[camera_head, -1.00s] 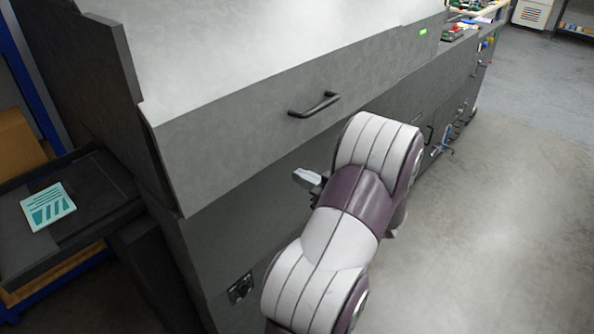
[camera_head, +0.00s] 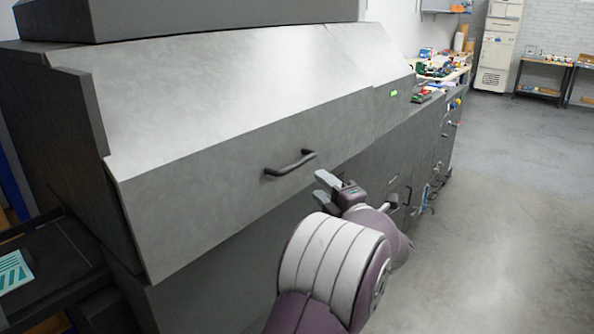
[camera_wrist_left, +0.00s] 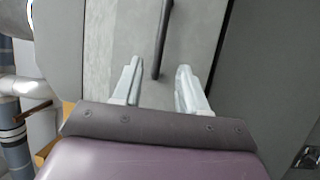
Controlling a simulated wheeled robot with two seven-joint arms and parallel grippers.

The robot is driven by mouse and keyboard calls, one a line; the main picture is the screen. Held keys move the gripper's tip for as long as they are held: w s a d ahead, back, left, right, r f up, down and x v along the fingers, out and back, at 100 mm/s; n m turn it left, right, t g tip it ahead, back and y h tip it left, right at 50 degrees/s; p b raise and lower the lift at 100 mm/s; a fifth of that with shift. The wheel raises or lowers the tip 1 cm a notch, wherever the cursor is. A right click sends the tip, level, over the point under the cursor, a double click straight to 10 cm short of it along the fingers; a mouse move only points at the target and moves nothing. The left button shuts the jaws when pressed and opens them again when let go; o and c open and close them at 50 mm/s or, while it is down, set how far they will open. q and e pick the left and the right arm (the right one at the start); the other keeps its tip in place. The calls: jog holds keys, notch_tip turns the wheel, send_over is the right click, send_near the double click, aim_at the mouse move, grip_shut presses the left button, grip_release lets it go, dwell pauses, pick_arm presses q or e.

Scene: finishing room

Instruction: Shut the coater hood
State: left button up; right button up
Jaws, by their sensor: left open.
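The coater hood (camera_head: 230,85) is a large grey metal cover with a sloped top and a front panel, at the left and middle of the head view. It looks low over the cabinet; I cannot tell whether it is fully down. Its dark bar handle (camera_head: 290,163) is on the front panel. My left gripper (camera_head: 334,186) is open and empty, just right of and below the handle. In the left wrist view the handle (camera_wrist_left: 161,40) runs lengthwise between and ahead of the open fingers (camera_wrist_left: 158,85), with no clear contact.
A dark shelf (camera_head: 65,262) with a teal-and-white card (camera_head: 14,271) stands at the lower left. The machine line continues right, with a small green light (camera_head: 394,93). A white cabinet (camera_head: 496,50) stands far back. The floor (camera_head: 500,240) at right is clear.

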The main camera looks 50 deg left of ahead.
aim_at(298, 166)
pick_arm(q)
jog(key=a, duration=0.4)
jog(key=w+a+p, duration=0.1)
jog(key=a, duration=0.2)
jog(key=a+p, duration=0.1)
jog(key=a, duration=0.3)
jog(key=shift+w+a+r, duration=0.3)
jog(key=shift+w+r, duration=0.05)
jog(key=shift+r, duration=0.05)
grip_shut()
jog(key=shift+y, duration=0.6)
jog(key=a+f+b, duration=0.1)
jog(key=b, duration=0.2)
jog(key=s+a+f+b, duration=0.1)
jog(key=a+f+b, duration=0.1)
jog(key=b, duration=0.1)
jog(key=shift+a+f+b, duration=0.2)
jog(key=shift+f+b, duration=0.1)
jog(key=shift+r+m+t, duration=0.15)
jog(key=shift+m+t, duration=0.15)
jog(key=shift+r, duration=0.1)
